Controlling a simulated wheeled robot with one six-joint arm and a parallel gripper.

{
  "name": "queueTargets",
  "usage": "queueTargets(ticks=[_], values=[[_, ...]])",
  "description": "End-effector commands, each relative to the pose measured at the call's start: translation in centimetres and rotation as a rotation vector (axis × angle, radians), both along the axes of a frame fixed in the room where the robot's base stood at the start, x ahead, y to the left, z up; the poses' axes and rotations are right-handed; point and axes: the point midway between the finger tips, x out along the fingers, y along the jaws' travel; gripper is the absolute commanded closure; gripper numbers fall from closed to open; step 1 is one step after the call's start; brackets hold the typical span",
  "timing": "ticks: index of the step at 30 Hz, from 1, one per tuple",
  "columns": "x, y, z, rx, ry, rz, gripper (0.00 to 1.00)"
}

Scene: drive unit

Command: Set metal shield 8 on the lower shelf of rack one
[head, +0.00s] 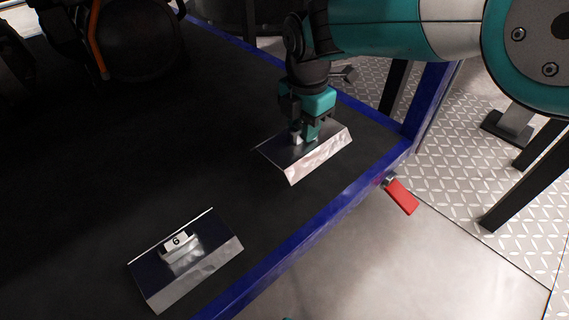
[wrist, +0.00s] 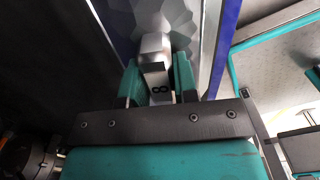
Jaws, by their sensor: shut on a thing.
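Metal shield 8 (head: 323,157) is a bent, shiny metal plate near the right corner of the dark, blue-edged surface. My gripper (head: 305,135) is above it, with its fingers shut on the shield's raised handle. In the wrist view, the handle with the label 8 (wrist: 158,85) sits between the two teal fingers of the gripper (wrist: 157,80). I cannot tell whether the shield rests on the surface or hangs just above it. No rack labelled one can be made out.
A second metal shield, labelled 6 (head: 205,270), lies on the same dark surface (head: 110,190) at the lower left. A blue rail (head: 345,203) edges the surface, with a red handle (head: 401,196) outside it. Dark machinery (head: 135,45) stands at the upper left.

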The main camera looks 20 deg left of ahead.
Motion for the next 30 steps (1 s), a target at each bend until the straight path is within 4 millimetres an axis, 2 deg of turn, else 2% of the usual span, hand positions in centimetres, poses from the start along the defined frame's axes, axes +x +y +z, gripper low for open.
queueTargets(ticks=[1, 4, 11, 16, 28, 29, 30], values=[[0.0, -0.1, -1.8, -0.001, 0.002, -0.001, 1.0], [0.0, -0.1, -3.9, -0.002, 0.002, -0.001, 1.0], [-0.1, 0.0, -6.1, 0.0, 0.0, 0.0, 1.0], [-0.1, 0.1, -8.7, -0.002, 0.001, 0.001, 1.0], [-0.1, 0.1, -8.8, -0.002, 0.001, 0.001, 1.0], [-0.2, 0.1, -8.9, -0.001, 0.002, 0.001, 0.68], [-0.1, 0.1, -8.9, -0.002, 0.001, 0.001, 0.59]])
